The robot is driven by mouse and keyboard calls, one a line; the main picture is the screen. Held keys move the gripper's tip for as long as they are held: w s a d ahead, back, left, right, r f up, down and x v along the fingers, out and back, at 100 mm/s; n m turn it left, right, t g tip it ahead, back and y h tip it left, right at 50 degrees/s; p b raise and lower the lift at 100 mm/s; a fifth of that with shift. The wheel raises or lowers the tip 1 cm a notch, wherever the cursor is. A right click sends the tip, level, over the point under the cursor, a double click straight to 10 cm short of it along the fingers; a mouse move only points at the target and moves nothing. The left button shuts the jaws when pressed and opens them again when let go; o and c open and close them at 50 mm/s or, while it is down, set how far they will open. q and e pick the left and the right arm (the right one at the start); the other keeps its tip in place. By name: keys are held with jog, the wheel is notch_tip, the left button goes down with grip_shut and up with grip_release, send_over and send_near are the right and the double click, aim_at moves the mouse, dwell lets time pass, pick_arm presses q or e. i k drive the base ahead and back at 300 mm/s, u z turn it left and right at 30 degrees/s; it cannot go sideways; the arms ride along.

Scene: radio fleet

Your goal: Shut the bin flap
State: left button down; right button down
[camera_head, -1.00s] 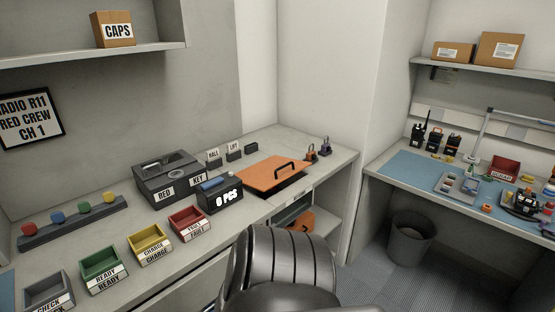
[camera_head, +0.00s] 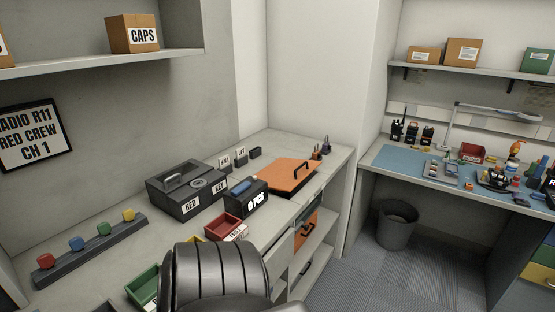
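An orange flap (camera_head: 283,175) with a black bar handle lies over the far right end of the left counter. It looks slightly raised, with a dark gap under its front edge. Whether it is fully seated I cannot tell. A second orange panel (camera_head: 306,232) with a dark handle shows below the counter's front edge, in the open space there. Neither of my grippers is in view.
A dark grey box (camera_head: 186,188) labelled RED and KEY and a counter box (camera_head: 246,197) reading 0 PCS stand left of the flap. A red tray (camera_head: 224,228) is nearer. A grey waste bin (camera_head: 397,226) stands on the floor under the right desk, with clear carpet before it.

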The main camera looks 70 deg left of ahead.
aim_at(283, 175)
jog(key=u, duration=1.15)
